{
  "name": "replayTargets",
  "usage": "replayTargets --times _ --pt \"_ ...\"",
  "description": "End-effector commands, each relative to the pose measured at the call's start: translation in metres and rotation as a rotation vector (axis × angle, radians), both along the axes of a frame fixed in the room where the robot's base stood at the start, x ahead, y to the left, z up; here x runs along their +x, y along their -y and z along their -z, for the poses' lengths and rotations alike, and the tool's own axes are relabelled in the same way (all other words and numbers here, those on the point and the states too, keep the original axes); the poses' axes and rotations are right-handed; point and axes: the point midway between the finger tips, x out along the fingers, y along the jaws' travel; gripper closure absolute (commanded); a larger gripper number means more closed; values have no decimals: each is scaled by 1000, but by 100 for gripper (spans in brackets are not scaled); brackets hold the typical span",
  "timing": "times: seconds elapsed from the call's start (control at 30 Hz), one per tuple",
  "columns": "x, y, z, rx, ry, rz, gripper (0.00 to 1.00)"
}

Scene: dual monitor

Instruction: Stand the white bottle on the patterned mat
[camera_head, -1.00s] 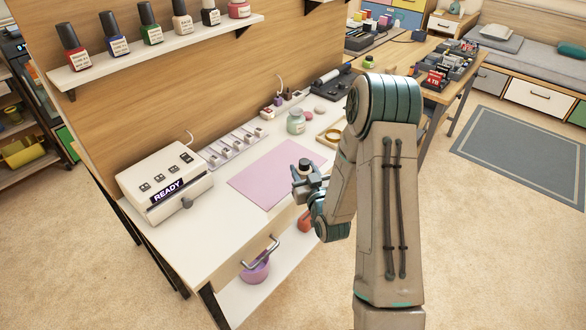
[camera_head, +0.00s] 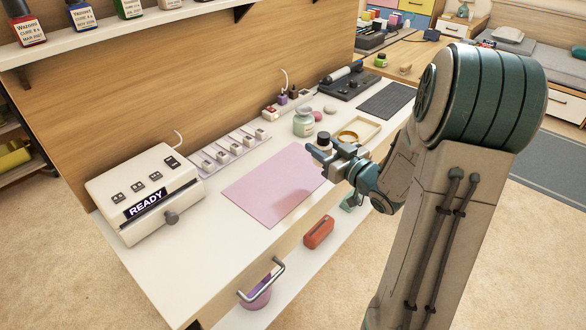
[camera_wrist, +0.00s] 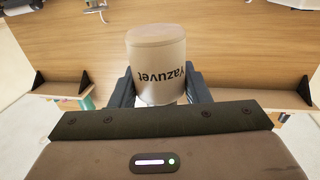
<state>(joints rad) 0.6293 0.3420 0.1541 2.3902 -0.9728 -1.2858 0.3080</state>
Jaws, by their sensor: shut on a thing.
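My gripper (camera_head: 335,160) is shut on a pale bottle (camera_wrist: 157,62) with dark "Yazuvet" lettering, upside down in the wrist view. In the head view only its dark top (camera_head: 323,137) shows clearly; my gripper hides most of the body. The bottle is held at the right end of a plain pink mat (camera_head: 262,188); whether it touches anything is unclear. A dark mat (camera_head: 386,100) with a fine pattern lies farther back on the white desk, beyond the gripper and apart from it.
A pale green jar (camera_head: 303,123) and a tray with a yellow ring (camera_head: 348,136) stand between the two mats. A black device (camera_head: 347,83) is at the wall behind the dark mat. A white "READY" machine (camera_head: 145,195) stands at left. The dark mat looks clear.

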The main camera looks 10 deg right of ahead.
Motion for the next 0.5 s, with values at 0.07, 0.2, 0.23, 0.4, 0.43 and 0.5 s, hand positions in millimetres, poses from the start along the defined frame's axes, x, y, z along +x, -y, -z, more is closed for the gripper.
replayTargets --times 0.07,0.2,0.23,0.4,0.43,0.5 --pt "13 -13 15 3 -3 0 81" --pt "33 -33 32 2 -2 2 81" --pt "36 -37 35 1 -3 3 81" --pt "48 -49 43 0 -1 4 81" --pt "49 -50 44 0 -1 4 81" --pt "50 -51 47 0 -1 5 81"
